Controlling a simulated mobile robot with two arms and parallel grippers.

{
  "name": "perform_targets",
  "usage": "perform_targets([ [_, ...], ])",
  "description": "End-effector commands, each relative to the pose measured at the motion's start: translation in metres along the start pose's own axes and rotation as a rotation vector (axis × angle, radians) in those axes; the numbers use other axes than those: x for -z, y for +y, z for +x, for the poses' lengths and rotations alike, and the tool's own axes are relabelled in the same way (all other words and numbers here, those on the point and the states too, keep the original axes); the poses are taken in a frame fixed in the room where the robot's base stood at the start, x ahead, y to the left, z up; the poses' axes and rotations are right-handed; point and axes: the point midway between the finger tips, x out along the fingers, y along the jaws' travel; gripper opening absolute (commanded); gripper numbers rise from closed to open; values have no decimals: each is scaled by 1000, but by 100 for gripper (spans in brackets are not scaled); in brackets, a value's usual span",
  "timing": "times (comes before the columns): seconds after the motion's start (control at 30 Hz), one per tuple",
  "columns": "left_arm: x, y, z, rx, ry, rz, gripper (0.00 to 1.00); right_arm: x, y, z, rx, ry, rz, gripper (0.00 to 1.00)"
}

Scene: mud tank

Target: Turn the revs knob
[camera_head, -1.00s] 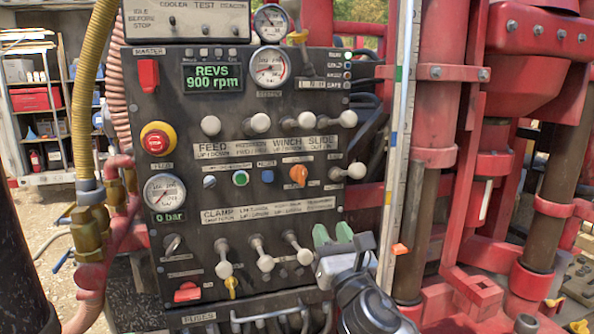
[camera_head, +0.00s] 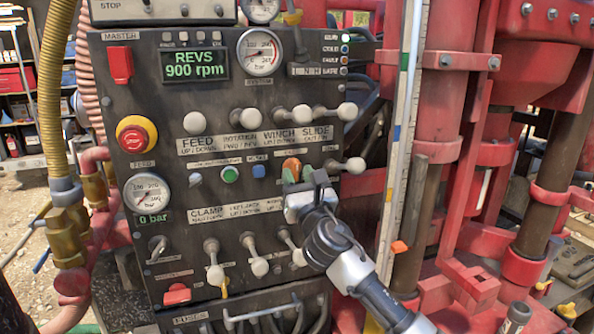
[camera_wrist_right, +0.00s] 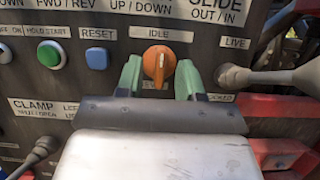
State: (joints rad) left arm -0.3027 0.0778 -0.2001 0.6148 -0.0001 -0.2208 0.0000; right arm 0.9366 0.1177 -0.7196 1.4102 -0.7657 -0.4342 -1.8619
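The orange knob (camera_head: 291,166), which I take to be the revs knob, sits on the dark control panel, right of the blue RESET button. In the right wrist view the orange knob (camera_wrist_right: 159,64) is under the IDLE label, with its white-marked grip roughly upright. My right gripper (camera_head: 306,181) is in front of it. Its green fingers (camera_wrist_right: 160,80) are spread open, one on each side of the knob, with a gap beside the grip. I cannot tell how deep the tips reach. The display (camera_head: 195,65) reads REVS 900 rpm. My left gripper is not in view.
White-knobbed levers (camera_head: 240,118) stick out above the knob, and another lever (camera_head: 344,165) is close on its right. More levers (camera_head: 215,262) are below. A red stop button (camera_head: 137,137) is at left. Red rig columns (camera_head: 445,100) stand at right.

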Motion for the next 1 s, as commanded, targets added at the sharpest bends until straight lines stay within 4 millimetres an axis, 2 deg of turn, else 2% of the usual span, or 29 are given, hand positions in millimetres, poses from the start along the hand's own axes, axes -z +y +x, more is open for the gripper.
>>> perform_targets([
  [0.13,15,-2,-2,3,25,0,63,0,1,8,-1,0,1,37],
  [0.4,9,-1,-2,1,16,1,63,0,0,8,-1,0,1,37],
  [0.63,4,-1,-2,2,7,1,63,0,0,8,-1,0,1,2],
  [1.0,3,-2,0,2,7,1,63,1,1,8,11,0,31,0],
])
